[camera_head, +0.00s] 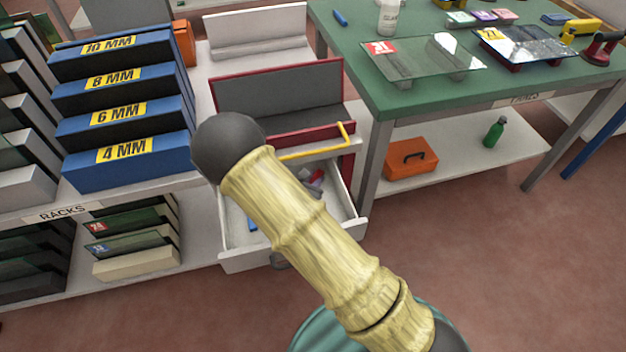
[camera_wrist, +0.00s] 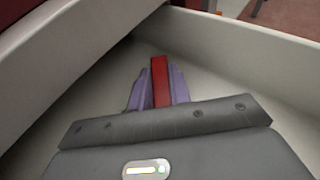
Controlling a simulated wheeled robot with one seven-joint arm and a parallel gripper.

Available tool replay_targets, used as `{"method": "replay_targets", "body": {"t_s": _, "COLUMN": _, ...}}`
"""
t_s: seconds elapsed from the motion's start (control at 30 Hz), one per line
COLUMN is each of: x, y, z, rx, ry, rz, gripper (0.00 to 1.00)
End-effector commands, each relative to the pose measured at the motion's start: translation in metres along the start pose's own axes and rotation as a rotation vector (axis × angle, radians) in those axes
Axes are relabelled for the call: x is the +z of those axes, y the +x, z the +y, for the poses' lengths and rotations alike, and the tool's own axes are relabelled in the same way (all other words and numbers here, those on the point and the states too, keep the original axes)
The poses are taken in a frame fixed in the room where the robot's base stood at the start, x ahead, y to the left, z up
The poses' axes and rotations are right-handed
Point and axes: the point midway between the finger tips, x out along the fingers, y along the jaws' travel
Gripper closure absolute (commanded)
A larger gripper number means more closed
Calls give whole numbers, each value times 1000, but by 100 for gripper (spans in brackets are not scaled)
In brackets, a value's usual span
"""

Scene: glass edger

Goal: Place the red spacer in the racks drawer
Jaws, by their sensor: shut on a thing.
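The red spacer (camera_wrist: 160,72) is a narrow red bar, upright between the two purple fingers of my gripper (camera_wrist: 158,92) in the wrist view. My gripper is shut on it. Both are inside the open white drawer (camera_wrist: 245,48), with its pale walls on either side. I cannot tell whether the spacer touches the drawer floor. In the head view the drawer (camera_head: 340,236) stands pulled out beneath the red-edged bin, and a bit of red shows at my gripper (camera_head: 313,184). My arm hides much of the drawer there.
A yellow handle (camera_head: 315,147) juts out above the drawer. A blue item (camera_head: 252,223) lies in the drawer's left part. Blue labelled rack boxes (camera_head: 125,170) stand to the left. The green table (camera_head: 390,95) and its leg are close on the right.

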Motion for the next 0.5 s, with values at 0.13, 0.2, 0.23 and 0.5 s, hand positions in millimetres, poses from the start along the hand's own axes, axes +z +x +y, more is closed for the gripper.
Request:
{"method": "replay_targets", "body": {"t_s": 0.13, "x": -3, "y": 1, "z": 0, "rx": 0, "ry": 0, "rz": 0, "gripper": 75}}
{"method": "replay_targets", "body": {"t_s": 0.2, "x": -3, "y": 1, "z": 0, "rx": 0, "ry": 0, "rz": 0, "gripper": 61}}
{"method": "replay_targets", "body": {"t_s": 0.23, "x": -2, "y": 1, "z": 0, "rx": 0, "ry": 0, "rz": 0, "gripper": 59}}
{"method": "replay_targets", "body": {"t_s": 0.5, "x": -2, "y": 0, "z": 0, "rx": 0, "ry": 0, "rz": 0, "gripper": 59}}
